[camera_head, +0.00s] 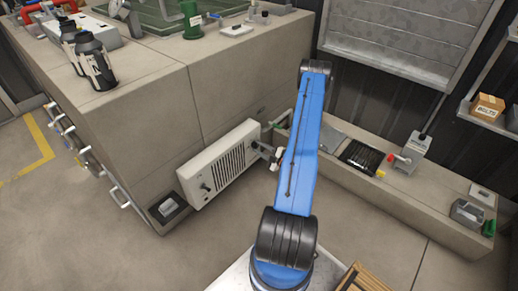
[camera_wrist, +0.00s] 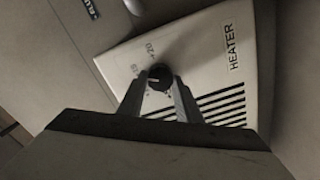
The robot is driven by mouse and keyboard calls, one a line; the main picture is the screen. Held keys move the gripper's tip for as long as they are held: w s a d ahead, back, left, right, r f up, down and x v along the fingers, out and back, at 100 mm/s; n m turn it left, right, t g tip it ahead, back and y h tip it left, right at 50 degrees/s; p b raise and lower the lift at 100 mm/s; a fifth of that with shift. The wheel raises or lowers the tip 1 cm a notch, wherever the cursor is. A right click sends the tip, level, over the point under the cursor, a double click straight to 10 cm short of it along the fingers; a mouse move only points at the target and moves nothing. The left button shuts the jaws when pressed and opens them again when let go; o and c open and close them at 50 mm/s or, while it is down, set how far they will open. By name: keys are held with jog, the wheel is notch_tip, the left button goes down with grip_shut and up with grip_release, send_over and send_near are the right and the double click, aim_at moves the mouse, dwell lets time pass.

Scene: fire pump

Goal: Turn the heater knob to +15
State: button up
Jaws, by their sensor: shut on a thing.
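The heater (camera_head: 222,163) is a pale box with a slotted grille, standing against the concrete block left of my arm. In the wrist view the heater's panel (camera_wrist: 205,60) shows the word HEATER and a black round knob (camera_wrist: 159,76) with a light pointer line. A +20 mark is above the knob; the other marks are too small or hidden to read surely. My gripper (camera_wrist: 160,84) is shut on the knob, one finger on each side. In the head view the gripper (camera_head: 266,152) is at the heater's right end, and the knob there is hard to make out.
My blue arm reaches over the floor. A low concrete ledge (camera_head: 345,175) on the right holds a dark grille, a grey box with a red knob (camera_head: 405,160) and other parts. Black bottles (camera_head: 95,62) stand on the big block (camera_head: 150,75). Floor left of the heater is clear.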

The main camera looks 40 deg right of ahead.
jog(key=shift+d, duration=0.1)
jog(key=o, duration=1)
jog(key=shift+o, duration=0.2)
jog(key=shift+s, duration=0.15)
jog(key=s+d, duration=0.1)
jog(key=s, duration=1.6)
jog(key=shift+d, duration=0.15)
jog(key=shift+s, duration=0.1)
